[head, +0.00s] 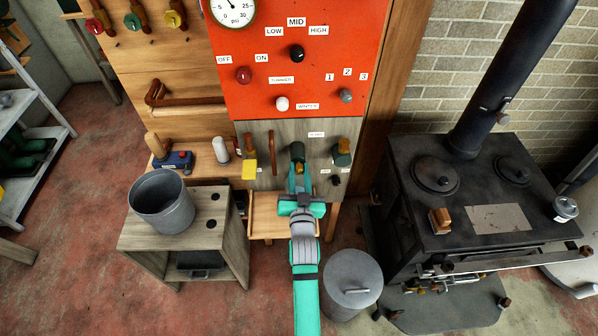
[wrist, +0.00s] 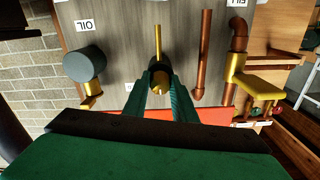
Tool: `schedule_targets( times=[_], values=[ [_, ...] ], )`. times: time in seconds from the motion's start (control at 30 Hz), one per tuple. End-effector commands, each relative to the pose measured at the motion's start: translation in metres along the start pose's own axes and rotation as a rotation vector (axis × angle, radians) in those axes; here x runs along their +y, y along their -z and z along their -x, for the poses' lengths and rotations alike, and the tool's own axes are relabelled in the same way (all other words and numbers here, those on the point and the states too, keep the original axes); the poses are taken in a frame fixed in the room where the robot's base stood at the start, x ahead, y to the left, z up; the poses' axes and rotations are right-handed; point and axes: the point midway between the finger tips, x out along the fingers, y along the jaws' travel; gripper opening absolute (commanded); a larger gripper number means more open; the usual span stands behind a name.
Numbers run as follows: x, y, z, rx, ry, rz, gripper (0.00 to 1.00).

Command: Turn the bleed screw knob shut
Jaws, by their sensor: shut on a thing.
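The bleed screw knob (wrist: 159,80) appears to be the dark and brass fitting at the lower end of a brass stem, in the middle of the wrist view. My gripper (wrist: 160,92) has its two green fingers on either side of it, shut on it. In the head view my gripper (head: 298,168) reaches the grey wooden panel (head: 268,133) from the front, and the fingers largely hide what they hold. A small label (head: 316,134) sits up and right of it, too small to read.
A yellow lever (head: 249,169) and copper pipe (head: 272,152) are left of my gripper. A lidded grey bin (head: 351,282) stands beside my arm; a black stove (head: 455,200) is further right.

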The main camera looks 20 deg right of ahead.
Motion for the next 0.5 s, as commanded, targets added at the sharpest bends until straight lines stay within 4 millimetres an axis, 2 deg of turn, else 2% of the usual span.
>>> schedule_targets(
  times=[0.4,0.43,0.5],
  values=[
    [0.0008,0.0002,0.0000,0.000,-0.001,-0.047,0.02],
    [0.0009,0.0002,0.0000,0.000,-0.001,-0.047,0.32],
    [0.0008,0.0002,0.0000,0.000,-0.001,-0.046,0.43]
  ],
)
